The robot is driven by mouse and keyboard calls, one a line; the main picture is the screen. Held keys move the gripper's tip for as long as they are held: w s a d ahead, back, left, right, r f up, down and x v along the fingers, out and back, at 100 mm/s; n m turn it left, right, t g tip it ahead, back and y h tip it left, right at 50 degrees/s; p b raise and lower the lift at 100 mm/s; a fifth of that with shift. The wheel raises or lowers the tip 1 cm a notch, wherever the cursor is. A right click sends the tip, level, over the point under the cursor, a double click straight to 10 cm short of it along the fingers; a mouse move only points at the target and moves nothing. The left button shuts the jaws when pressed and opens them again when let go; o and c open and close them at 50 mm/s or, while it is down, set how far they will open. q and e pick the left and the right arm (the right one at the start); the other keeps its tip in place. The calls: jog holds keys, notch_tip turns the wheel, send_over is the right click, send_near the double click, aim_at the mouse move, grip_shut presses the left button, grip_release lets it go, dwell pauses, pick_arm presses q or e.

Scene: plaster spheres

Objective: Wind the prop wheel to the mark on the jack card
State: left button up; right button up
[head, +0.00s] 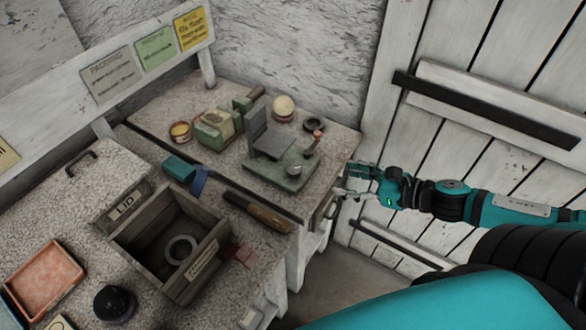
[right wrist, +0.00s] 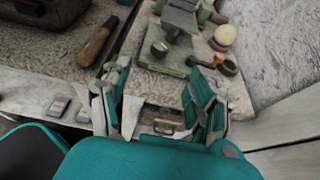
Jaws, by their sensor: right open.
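A green-based device (head: 278,172) with a grey tilted plate (head: 272,142) stands near the bench's right end. A small round grey knob (head: 293,171), perhaps the prop wheel, sits on its near edge; it also shows in the right wrist view (right wrist: 160,48). A grey, a green (head: 155,47) and a yellow card (head: 190,28) hang on the back rail; their small text is unreadable, so I cannot tell which is the jack card. My right gripper (head: 350,182) is open and empty off the bench's right edge, apart from the device. My left gripper is out of view.
A metal handle (right wrist: 163,127) on the bench's side lies between and below my right fingers. A plank door is at right.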

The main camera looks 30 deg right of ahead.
jog(key=b, duration=0.2)
send_near(295, 168)
jog(key=shift+b+x, duration=0.3)
jog(key=shift+x, duration=2.15)
jog(key=p+x, duration=0.1)
jog(key=x, duration=0.3)
jog(key=shift+p+x, duration=0.35)
jog(key=shift+x, duration=0.5)
jog(key=shift+s+f, duration=0.1)
jog(key=shift+f, duration=0.05)
jog(key=c, duration=1.2)
